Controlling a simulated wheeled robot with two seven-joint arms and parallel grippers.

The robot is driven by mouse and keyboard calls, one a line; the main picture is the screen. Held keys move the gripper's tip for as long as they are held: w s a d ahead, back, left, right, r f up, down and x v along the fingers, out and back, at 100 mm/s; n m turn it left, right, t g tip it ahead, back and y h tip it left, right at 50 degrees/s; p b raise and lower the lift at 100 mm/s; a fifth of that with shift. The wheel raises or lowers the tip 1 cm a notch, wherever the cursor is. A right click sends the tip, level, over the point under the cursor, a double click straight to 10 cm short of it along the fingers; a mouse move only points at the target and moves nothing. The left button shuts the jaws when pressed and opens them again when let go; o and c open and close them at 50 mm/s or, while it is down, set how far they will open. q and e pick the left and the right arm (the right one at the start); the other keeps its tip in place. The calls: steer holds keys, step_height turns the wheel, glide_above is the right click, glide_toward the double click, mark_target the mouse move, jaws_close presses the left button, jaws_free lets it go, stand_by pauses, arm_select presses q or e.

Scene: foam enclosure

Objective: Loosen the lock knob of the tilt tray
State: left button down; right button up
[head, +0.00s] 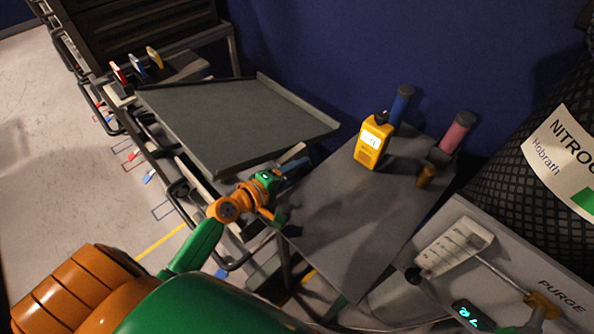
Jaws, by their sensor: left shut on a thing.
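The tilt tray (225,118) is a flat dark grey-green plate with a low lip on its right edge, and it sits tilted in the middle left of the head view. My left arm comes up from the bottom left. My left gripper (293,171) is at the tray's near right underside, shut on what appears to be the lock knob. The knob is mostly hidden by the gripper, so its turn cannot be read. My right gripper is out of view.
A grey side shelf (345,215) holds a yellow meter (373,142), a blue cylinder (401,106), a pink cylinder (457,133) and a small brass piece (427,175). A purge panel (520,262) and a netted nitrogen cylinder (530,150) stand at right. Open floor (40,150) lies at left.

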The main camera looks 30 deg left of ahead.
arm_select(q)
steer(key=shift+c, duration=1.5)
jaws_free()
steer(key=v, duration=0.7)
